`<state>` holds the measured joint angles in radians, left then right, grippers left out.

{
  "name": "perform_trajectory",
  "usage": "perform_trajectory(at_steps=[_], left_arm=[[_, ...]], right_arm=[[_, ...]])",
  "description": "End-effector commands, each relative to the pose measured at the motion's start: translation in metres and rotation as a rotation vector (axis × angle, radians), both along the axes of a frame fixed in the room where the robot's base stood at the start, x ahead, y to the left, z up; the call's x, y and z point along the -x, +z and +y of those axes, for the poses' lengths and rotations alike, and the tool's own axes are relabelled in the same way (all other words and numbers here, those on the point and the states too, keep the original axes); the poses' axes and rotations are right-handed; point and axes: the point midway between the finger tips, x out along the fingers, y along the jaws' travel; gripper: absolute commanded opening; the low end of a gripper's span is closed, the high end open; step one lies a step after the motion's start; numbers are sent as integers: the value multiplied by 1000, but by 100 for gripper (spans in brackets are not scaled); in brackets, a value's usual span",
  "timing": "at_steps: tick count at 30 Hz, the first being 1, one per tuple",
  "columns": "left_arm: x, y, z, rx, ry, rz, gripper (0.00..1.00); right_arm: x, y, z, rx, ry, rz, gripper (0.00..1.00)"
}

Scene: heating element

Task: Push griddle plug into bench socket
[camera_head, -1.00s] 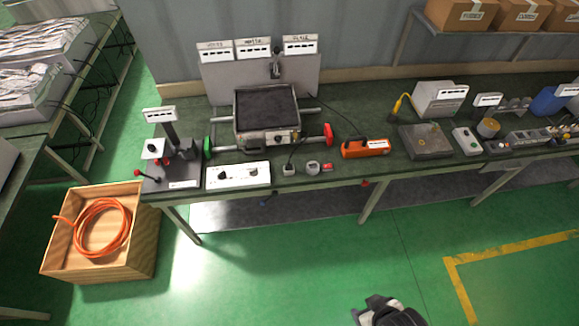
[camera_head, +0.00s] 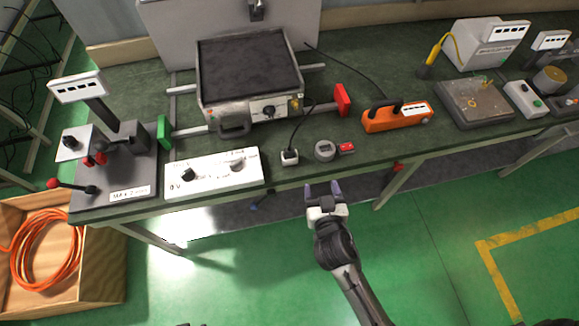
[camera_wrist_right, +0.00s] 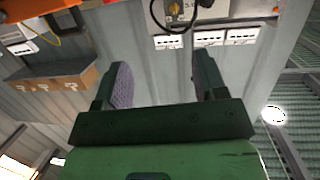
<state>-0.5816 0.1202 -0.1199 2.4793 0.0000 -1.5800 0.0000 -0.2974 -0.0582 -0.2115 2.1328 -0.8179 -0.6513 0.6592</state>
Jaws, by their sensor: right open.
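The griddle (camera_head: 250,80), a grey box with a dark flat top, sits on the green bench. A dark cable (camera_head: 299,130) runs from its front to a small pale block (camera_head: 289,157), which looks like the plug, near the bench's front edge. I cannot tell for sure which part is the bench socket. My right gripper (camera_head: 323,188) is open and empty, in front of the bench edge and to the right of the pale block. In the right wrist view, its two fingers (camera_wrist_right: 160,85) stand apart with nothing between them. My left gripper is not visible.
A round grey piece (camera_head: 325,150) and a red piece (camera_head: 346,147) lie right of the pale block. A white knob panel (camera_head: 213,174) is left, an orange box (camera_head: 396,117) right. A lever stand (camera_head: 115,165) is far left. The floor in front is clear.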

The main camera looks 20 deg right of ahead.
Motion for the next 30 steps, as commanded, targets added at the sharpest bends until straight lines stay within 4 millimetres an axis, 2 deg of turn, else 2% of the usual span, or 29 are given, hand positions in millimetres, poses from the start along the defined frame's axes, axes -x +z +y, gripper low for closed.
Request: perform_trajectory(at_steps=[1,6,9,14,17,24,30], left_arm=[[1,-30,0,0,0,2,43],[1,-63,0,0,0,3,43],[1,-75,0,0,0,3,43],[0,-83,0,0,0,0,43],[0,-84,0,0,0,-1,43],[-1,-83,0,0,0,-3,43],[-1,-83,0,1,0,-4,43]], right_arm=[[-7,-24,6,3,13,-40,65],[-23,-43,23,12,58,-147,65],[-29,-49,30,15,81,-188,65],[-35,-53,38,19,104,-223,65],[-46,-53,38,22,110,-232,65],[-87,-51,33,23,112,-234,65],[-111,-53,29,22,110,-231,65]])
